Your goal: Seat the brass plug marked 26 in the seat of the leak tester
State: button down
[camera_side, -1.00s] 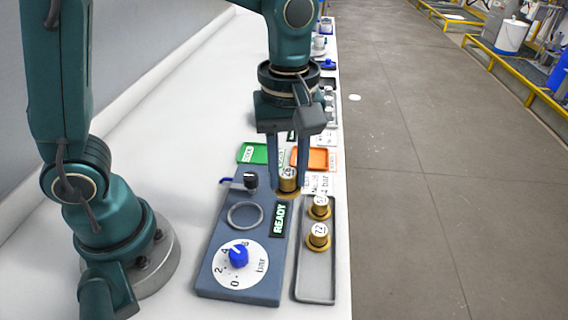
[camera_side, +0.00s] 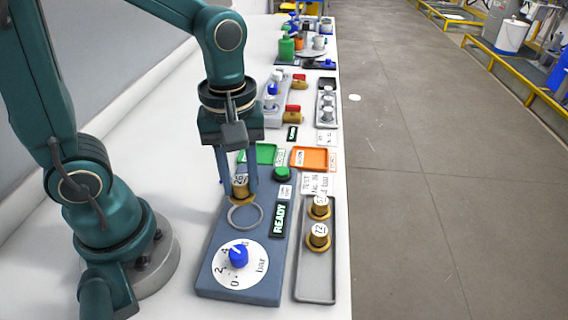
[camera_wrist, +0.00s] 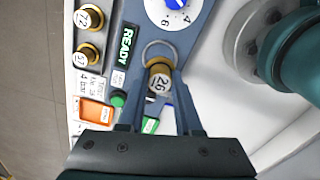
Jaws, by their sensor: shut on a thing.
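The brass plug marked 26 (camera_wrist: 159,82) is between the fingers of my gripper (camera_side: 239,190), which is shut on it. In the wrist view its white top with the number faces the camera. In the side view the plug (camera_side: 240,187) hangs above the far edge of the seat ring (camera_side: 245,216) on the blue-grey leak tester (camera_side: 222,265). The ring also shows in the wrist view (camera_wrist: 158,45), just beyond the plug and mostly uncovered. Whether the plug touches the tester is not clear. A READY display (camera_side: 279,219) is on the tester's right side.
A grey tray (camera_side: 316,283) right of the tester holds brass plugs marked 72 (camera_side: 318,237) and one partly readable (camera_side: 319,207). A blue pressure knob (camera_side: 238,255), a green button (camera_side: 283,173), a green tray (camera_side: 262,153) and an orange tray (camera_side: 310,157) are nearby.

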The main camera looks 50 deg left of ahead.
aim_at(243, 200)
jog(key=shift+f, duration=2.05)
jog(key=shift+f, duration=0.4)
dwell(0.5)
jog(key=c, duration=0.5)
grip_release()
jog(key=o, duration=0.3)
jog(key=shift+r, duration=1.25)
jog(key=shift+r, duration=0.1)
